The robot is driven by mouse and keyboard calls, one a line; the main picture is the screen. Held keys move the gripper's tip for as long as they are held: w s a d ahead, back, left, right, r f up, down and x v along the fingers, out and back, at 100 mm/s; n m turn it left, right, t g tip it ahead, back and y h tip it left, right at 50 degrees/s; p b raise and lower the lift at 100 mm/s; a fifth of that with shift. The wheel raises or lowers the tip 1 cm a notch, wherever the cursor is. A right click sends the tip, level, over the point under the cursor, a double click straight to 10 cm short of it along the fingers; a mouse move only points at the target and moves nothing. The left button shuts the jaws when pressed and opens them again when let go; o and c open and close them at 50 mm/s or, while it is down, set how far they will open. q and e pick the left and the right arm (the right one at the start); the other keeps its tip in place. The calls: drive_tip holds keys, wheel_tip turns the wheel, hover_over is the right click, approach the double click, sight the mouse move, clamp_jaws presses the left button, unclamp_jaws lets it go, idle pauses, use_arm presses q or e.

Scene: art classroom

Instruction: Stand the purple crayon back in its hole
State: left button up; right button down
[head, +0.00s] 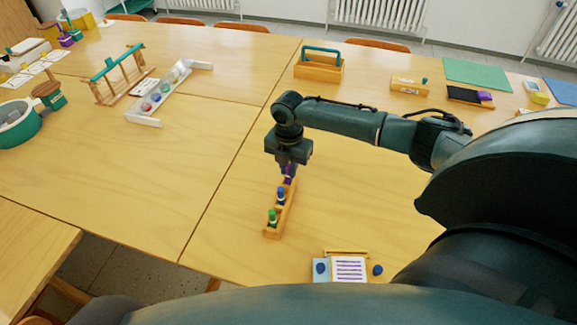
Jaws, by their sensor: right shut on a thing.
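A narrow wooden crayon holder (271,234) stands on the table below my right gripper. A green crayon (272,217) stands in its near end, and a blue crayon (281,195) stands behind it. My right gripper (290,168) points down over the far end of the holder, shut on the purple crayon (288,177). The crayon looks about upright, in line with the other two. Its upper part is hidden by the gripper. I cannot tell whether its lower end is in the hole or just above it. My left gripper is not in view.
A white card with purple lines (349,269) lies at the near edge. A wooden caddy with a teal handle (318,67) stands behind. A white tray with several coloured balls (143,121) is at left. The tabletop left of the holder (190,170) is clear.

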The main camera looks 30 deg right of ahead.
drive_tip(key=shift+f, duration=0.3)
idle(0.6)
drive_tip(key=c, duration=1.3)
unclamp_jaws()
drive_tip(key=shift+o, duration=0.2)
drive_tip(key=shift+o, duration=0.9)
drive_tip(key=shift+r, duration=0.1)
drive_tip(key=shift+r+p, duration=2.1)
drive_tip(key=shift+p, duration=0.05)
drive_tip(key=shift+r, duration=0.85)
